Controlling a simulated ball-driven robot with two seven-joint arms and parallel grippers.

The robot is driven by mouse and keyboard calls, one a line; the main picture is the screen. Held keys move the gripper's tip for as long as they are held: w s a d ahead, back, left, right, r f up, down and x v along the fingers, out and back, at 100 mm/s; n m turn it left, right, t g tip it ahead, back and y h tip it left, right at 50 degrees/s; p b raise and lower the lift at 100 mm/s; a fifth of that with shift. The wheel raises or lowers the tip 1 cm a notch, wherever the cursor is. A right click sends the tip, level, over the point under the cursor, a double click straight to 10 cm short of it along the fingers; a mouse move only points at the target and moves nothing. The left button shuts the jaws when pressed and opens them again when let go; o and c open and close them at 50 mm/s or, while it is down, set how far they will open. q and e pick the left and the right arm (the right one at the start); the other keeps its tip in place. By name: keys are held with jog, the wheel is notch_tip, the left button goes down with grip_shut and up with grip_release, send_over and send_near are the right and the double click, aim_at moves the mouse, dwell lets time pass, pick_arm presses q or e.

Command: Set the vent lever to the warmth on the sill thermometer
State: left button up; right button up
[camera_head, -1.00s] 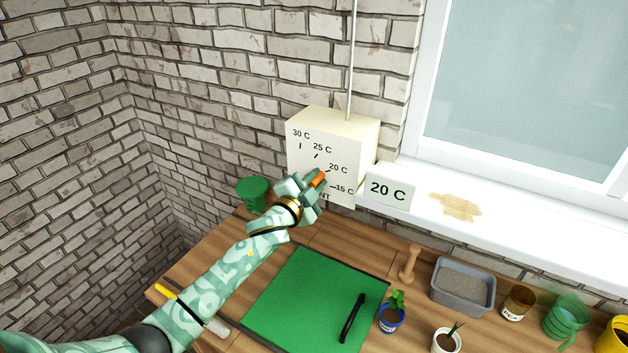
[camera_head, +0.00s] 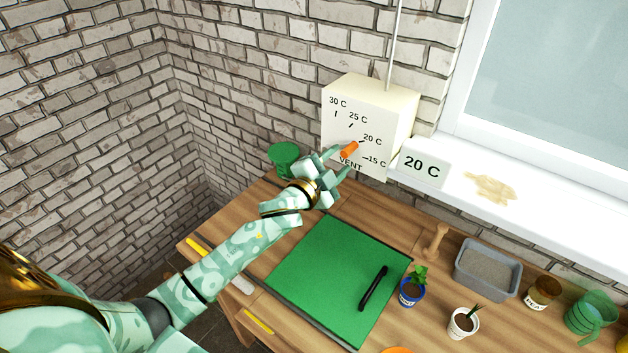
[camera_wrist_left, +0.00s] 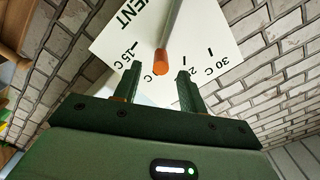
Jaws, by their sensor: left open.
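The white vent box (camera_head: 368,108) on the brick wall has marks from 15 C to 30 C. Its lever, with an orange tip (camera_head: 349,149), points at the 20 C mark; in the wrist view the orange tip (camera_wrist_left: 161,63) covers part of that label. The sill thermometer (camera_head: 422,165) is a white block reading 20 C. My left gripper (camera_head: 338,162) is open just in front of the lever. In the wrist view its fingers (camera_wrist_left: 157,78) stand apart, with the orange tip beyond and between them, apparently untouched. My right gripper is not in view.
Below is a wooden bench with a green mat (camera_head: 335,275), a black pen-like tool (camera_head: 373,288), a blue pot (camera_head: 411,291), a white pot (camera_head: 463,323) and a grey tray (camera_head: 487,268). A green pot (camera_head: 284,157) stands behind my arm. The window sill (camera_head: 540,215) is right.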

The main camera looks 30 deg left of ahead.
pick_arm(q)
jog(key=s+a, duration=0.1)
jog(key=s, duration=1)
jog(key=shift+a, duration=0.25)
